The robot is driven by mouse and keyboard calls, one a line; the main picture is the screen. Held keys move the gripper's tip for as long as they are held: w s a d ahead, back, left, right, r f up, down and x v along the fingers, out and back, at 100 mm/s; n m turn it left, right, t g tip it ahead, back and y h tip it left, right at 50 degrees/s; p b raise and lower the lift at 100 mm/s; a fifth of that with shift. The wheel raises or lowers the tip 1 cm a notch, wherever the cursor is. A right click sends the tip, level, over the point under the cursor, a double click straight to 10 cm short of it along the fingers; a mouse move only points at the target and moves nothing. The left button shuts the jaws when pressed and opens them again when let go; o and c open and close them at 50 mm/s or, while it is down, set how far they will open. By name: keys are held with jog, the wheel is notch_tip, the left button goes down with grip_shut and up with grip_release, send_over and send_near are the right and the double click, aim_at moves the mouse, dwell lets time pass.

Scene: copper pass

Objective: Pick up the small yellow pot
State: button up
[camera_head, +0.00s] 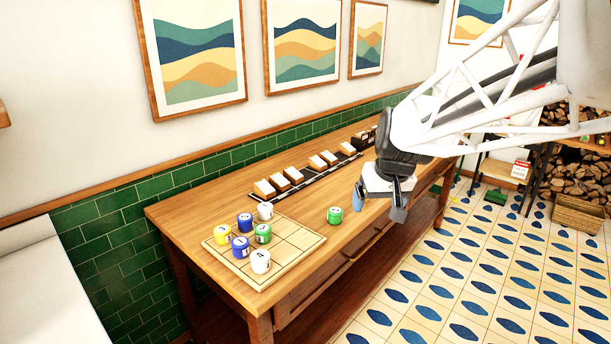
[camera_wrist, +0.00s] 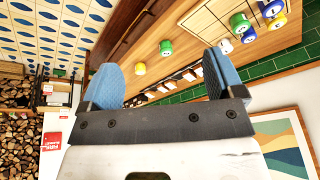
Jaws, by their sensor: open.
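The small yellow pot (camera_head: 222,235) stands upright at the left of a pale gridded board (camera_head: 297,240) on the wooden table, with a dark mark on its front. It also shows at the upper right of the wrist view (camera_wrist: 277,23), partly covered by its neighbours. My gripper (camera_head: 378,203) is over the table's front edge, well to the right of the pot and apart from it. In the wrist view its blue fingers (camera_wrist: 163,72) are spread with nothing held between them.
Blue pots (camera_head: 245,222), white pots (camera_head: 261,261) and a green pot (camera_head: 263,233) crowd around the yellow one. A dark rack of cards (camera_head: 286,180) runs along the back near the green tiled wall (camera_head: 120,219).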

jog(key=w+d+f+t, duration=0.1)
jog(key=w+d+f, duration=0.15)
jog(key=w, duration=1.05)
jog(key=w+d+f, duration=0.2)
jog(key=w+f, duration=0.1)
jog(key=w, duration=0.9)
jog(key=shift+n+t, duration=0.6)
jog(key=shift+t, duration=0.2)
jog(key=w+d+f, duration=0.2)
jog(key=w+f, duration=0.3)
jog(key=w, duration=0.2)
jog(key=w+d+f, duration=0.2)
jog(key=w+f, duration=0.2)
jog(key=w, duration=0.3)
jog(key=w+d+f, duration=0.3)
jog(key=w+f, duration=0.2)
jog(key=w, duration=0.1)
jog(key=shift+w+d+f, duration=0.1)
jog(key=shift+w+f, duration=0.2)
jog(key=shift+w, duration=0.1)
jog(key=shift+x, duration=1.3)
jog(key=shift+f, duration=0.1)
jog(key=shift+a+x, duration=0.1)
jog(key=shift+x, duration=1.15)
jog(key=shift+a+x, duration=0.15)
jog(key=shift+x, duration=1.1)
